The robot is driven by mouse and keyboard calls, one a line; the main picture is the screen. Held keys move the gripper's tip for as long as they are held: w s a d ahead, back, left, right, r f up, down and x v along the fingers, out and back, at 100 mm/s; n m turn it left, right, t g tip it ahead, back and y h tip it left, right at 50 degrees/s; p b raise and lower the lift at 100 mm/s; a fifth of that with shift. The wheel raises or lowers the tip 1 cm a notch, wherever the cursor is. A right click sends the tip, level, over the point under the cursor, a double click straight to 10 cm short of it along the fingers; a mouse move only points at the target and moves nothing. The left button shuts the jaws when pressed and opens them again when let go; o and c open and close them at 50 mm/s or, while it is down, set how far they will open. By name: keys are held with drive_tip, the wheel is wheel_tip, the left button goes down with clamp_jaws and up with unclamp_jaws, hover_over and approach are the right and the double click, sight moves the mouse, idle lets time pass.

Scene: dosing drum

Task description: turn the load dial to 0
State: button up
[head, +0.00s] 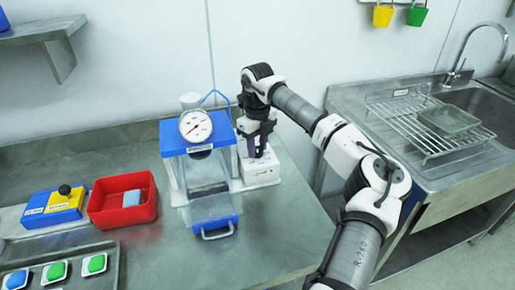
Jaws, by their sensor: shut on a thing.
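My gripper (259,151) points down over the top of a white box (262,174) at the right side of the dosing drum's blue-topped stand (172,140). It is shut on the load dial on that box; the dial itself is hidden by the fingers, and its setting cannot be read. A round white gauge (195,126) with a red needle sits on top of the stand. The needle points to the lower left; the numbers are too small to read.
A red bin (108,214) with a blue block, a blue-and-yellow box (50,211) with a black knob, and a tray (113,265) with coloured buttons stand at left. A clear drawer with a blue front (203,224) juts forward. The counter's front right is clear.

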sight(257, 149)
drive_tip(key=n, duration=0.5)
drive_tip(key=shift+n+b, duration=0.3)
drive_tip(key=shift+b, duration=0.1)
drive_tip(key=n, duration=0.5)
drive_tip(key=shift+r, duration=0.1)
drive_tip(key=n, duration=0.5)
drive_tip(key=shift+n, duration=0.4)
drive_tip(key=n+p, duration=0.1)
drive_tip(key=n, duration=0.3)
drive_tip(key=shift+n, duration=0.4)
drive_tip(key=o, duration=1)
wheel_tip(257, 149, up, 14)
drive_tip(key=b, duration=0.2)
